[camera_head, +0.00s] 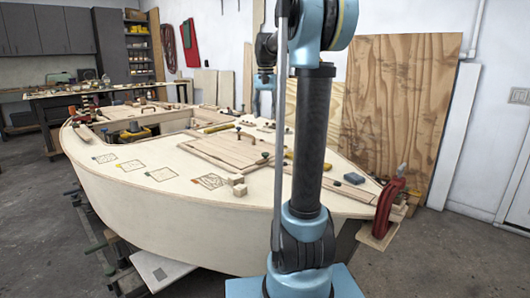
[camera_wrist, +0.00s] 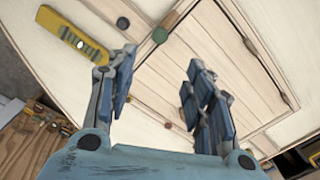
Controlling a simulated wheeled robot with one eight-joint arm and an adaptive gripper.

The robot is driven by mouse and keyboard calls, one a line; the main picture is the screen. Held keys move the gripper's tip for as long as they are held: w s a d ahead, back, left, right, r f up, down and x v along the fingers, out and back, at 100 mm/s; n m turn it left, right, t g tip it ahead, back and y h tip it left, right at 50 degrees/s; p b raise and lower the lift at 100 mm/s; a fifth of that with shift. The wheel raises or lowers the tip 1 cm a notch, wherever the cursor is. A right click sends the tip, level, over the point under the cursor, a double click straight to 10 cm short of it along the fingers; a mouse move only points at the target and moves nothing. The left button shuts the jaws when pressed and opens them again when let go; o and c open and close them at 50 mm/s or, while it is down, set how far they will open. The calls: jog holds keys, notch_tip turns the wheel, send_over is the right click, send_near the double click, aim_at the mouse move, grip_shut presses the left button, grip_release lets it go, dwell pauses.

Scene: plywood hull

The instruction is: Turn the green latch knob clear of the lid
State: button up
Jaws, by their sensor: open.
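In the wrist view, the green latch knob (camera_wrist: 160,35) sits at the end of a brown wooden latch piece (camera_wrist: 171,19), at the edge of the planked lid (camera_wrist: 165,75). I cannot tell how far the latch overlaps the lid. My gripper (camera_wrist: 160,58) is open and empty, its blue fingers spread wide. The knob appears between and beyond the fingertips, apart from both. The fingers and palm hide part of the lid. In the head view, the lid (camera_head: 225,150) lies on the pale plywood deck, with a small dark green knob (camera_head: 265,155) at its right.
A yellow level (camera_wrist: 72,34) lies left of my gripper in the wrist view.

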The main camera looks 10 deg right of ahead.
aim_at(265, 153)
notch_tip(265, 153, down, 17)
jog(key=shift+r, duration=0.1)
dwell(0.5)
jog(key=shift+c, duration=0.6)
jog(key=c, duration=1)
